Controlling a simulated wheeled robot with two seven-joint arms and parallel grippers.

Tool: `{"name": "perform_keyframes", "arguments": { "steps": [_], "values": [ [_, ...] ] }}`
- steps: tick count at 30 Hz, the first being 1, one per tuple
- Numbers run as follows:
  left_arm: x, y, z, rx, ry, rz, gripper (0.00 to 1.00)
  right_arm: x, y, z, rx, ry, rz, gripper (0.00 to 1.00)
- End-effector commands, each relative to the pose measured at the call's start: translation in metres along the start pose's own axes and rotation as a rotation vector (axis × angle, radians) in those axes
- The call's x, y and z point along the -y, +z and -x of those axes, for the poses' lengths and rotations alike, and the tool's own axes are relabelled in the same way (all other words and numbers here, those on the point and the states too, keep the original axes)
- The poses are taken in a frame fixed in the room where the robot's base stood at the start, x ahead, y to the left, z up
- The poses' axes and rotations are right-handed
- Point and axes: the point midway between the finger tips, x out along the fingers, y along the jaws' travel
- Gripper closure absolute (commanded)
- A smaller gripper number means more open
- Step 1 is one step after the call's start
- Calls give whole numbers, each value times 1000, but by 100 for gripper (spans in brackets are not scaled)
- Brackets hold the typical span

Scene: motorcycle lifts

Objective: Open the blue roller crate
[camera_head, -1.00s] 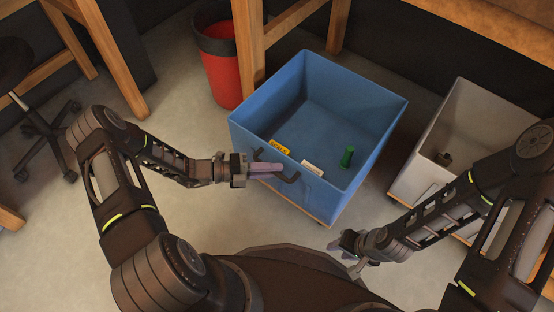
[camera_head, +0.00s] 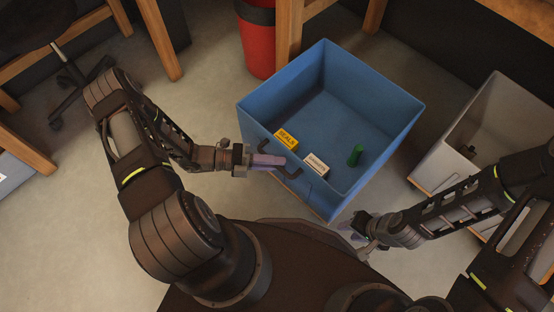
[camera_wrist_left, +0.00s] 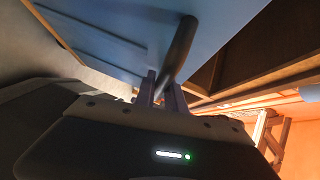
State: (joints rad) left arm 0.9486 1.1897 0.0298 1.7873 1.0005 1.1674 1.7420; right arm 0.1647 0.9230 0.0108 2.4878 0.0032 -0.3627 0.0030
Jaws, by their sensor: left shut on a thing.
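The blue roller crate (camera_head: 378,90) stands on the floor ahead of me, open at the top. A dark bar handle (camera_head: 291,172) is on its near wall; it also shows in the left wrist view (camera_wrist_left: 180,48). My left gripper (camera_head: 272,161) is shut on this handle, with its fingers around the bar in the wrist view (camera_wrist_left: 162,92). Inside the crate are a yellow box marked SEALS (camera_head: 286,138), a white box (camera_head: 315,164) and a green cylinder (camera_head: 355,155). My right gripper (camera_head: 358,224) is low beside the crate's near corner, apart from the handle; its jaw opening is unclear.
A grey crate (camera_head: 440,165) with a small dark item stands to the right. A red bin (camera_head: 258,45) and wooden bench legs (camera_head: 288,35) are behind the blue crate. A stool (camera_head: 70,75) is at the far left. Floor between stool and crate is clear.

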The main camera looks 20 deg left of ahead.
Motion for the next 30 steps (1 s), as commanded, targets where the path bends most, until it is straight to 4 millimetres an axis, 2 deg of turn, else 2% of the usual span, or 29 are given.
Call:
{"name": "perform_keyframes", "arguments": {
  "steps": [5, 6, 13, 23, 30],
  "values": [
    [-1, 1, 0, 1, 2, 0, 100, 0, 0, 0, 0, 0, 0, 64],
    [-1, 1, 0, 1, 2, 0, 82, 0, 0, 0, 0, 0, 0, 64],
    [0, 0, 0, 1, 1, 0, 64, 0, 0, 0, 0, 0, 0, 64],
    [0, 1, 4, 1, 1, -1, 64, 0, 0, 1, 0, 0, 0, 64],
    [0, 1, 34, 3, 3, -1, 64, 3, 1, 5, 3, -1, 1, 64]
  ]
}}
